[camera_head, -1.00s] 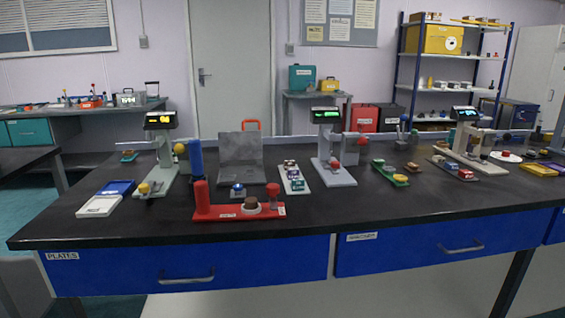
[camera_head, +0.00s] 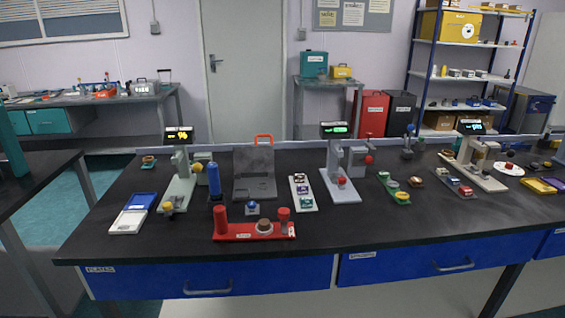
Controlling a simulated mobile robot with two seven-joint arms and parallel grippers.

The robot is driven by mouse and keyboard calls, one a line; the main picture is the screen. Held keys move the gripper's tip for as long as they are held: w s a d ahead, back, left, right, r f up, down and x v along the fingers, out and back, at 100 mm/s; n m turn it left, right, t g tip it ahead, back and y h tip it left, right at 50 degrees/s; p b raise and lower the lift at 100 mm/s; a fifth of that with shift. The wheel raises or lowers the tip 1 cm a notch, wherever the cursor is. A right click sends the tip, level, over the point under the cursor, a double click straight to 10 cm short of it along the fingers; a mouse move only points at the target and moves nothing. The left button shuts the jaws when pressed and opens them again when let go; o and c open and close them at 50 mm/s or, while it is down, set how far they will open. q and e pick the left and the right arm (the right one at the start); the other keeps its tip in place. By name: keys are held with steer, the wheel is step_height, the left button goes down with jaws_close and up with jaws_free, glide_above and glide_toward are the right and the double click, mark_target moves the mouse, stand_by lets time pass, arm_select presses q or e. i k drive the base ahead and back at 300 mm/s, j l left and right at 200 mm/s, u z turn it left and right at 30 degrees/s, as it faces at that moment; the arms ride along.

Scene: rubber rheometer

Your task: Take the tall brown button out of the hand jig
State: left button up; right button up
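The red hand jig (camera_head: 240,233) lies near the front edge of the black bench, above the blue drawers. It has a tall red post at its left end and a shorter reddish post at its right end. A brown button (camera_head: 264,224) sits on a pale round seat on the jig, right of its middle. It is small here, so its height is hard to judge. Neither of my grippers is in view.
The black bench (camera_head: 110,212) holds a blue bottle (camera_head: 214,181), a grey testing stand (camera_head: 340,185), a white strip of samples (camera_head: 303,198) and a blue and white tray pair (camera_head: 128,223). A small blue-topped piece (camera_head: 252,207) stands just behind the jig. Bare bench lies right of the jig.

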mark_target(264, 224)
steer(key=j+z, duration=0.15)
steer(key=z, duration=0.35)
steer(key=j+z, duration=0.25)
steer(key=z, duration=0.2)
steer(key=j+z, duration=0.2)
steer(key=z, duration=0.3)
steer(key=j+z, duration=0.15)
steer(key=j, duration=0.2)
steer(key=k+j+z, duration=0.2)
steer(key=j, duration=0.15)
steer(key=j+z, duration=0.15)
steer(key=j, duration=0.15)
